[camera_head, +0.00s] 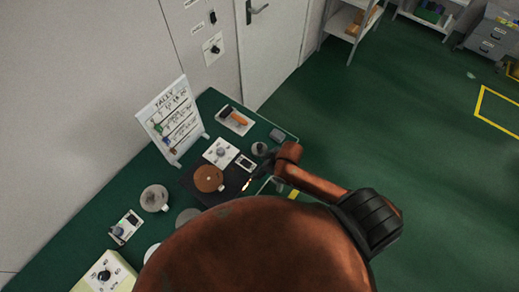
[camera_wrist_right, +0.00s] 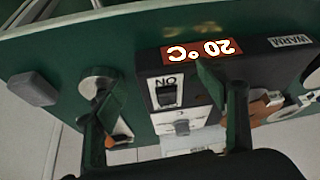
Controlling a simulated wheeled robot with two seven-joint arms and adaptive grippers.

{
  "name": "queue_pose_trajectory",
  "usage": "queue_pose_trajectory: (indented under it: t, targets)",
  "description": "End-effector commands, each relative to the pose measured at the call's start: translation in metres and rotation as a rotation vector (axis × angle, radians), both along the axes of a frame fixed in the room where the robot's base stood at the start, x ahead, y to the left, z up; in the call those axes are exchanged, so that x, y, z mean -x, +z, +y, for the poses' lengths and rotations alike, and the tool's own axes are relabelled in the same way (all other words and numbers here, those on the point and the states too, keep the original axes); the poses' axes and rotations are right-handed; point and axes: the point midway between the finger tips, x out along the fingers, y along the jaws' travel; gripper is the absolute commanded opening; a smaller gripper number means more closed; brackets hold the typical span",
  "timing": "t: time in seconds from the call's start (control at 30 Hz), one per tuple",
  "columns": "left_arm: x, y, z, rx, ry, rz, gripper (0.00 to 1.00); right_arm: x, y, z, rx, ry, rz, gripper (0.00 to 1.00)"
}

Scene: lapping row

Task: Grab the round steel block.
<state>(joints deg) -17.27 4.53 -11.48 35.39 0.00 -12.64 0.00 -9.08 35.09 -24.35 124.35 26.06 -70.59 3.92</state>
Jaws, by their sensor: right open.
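The round steel block (camera_head: 258,148) is a small grey cylinder near the far right end of the green bench. In the right wrist view it appears as a grey round piece (camera_wrist_right: 97,78) at the left, partly covered by one finger. My right gripper (camera_head: 264,167) is just in front of it in the head view, low over the bench. Its two dark fingers are apart in the wrist view (camera_wrist_right: 170,118), with a black box front between them in the picture. The steel block does not lie centred between them. My left gripper is not in view.
A grey rectangular block (camera_head: 277,135) sits right of the steel block. A white knob box (camera_head: 220,150), a brown disc (camera_head: 208,178) and a tray (camera_head: 234,121) are to the left. The black box (camera_wrist_right: 210,75) reads 20 °C. A tally board (camera_head: 172,118) stands by the wall.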

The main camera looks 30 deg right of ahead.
Motion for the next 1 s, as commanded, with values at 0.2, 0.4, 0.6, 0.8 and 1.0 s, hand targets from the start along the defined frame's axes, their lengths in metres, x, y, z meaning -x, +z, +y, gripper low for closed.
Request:
queue_pose_trajectory:
  t: [0.2,0.4,0.6,0.8,1.0]
  targets:
    - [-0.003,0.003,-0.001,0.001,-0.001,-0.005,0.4,-0.04,0.006,-0.019,0.025,0.116,0.019,0.66]
    - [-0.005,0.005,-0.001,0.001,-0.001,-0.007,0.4,-0.066,0.015,-0.057,0.049,0.128,0.048,0.66]
    - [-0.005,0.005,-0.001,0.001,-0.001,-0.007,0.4,-0.08,0.022,-0.081,0.058,0.112,0.063,0.66]
    - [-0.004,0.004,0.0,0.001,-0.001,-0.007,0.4,-0.087,0.005,-0.077,0.056,0.109,0.064,0.66]
    - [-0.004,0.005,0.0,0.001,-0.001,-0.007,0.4,-0.094,-0.015,-0.072,0.055,0.109,0.064,0.66]
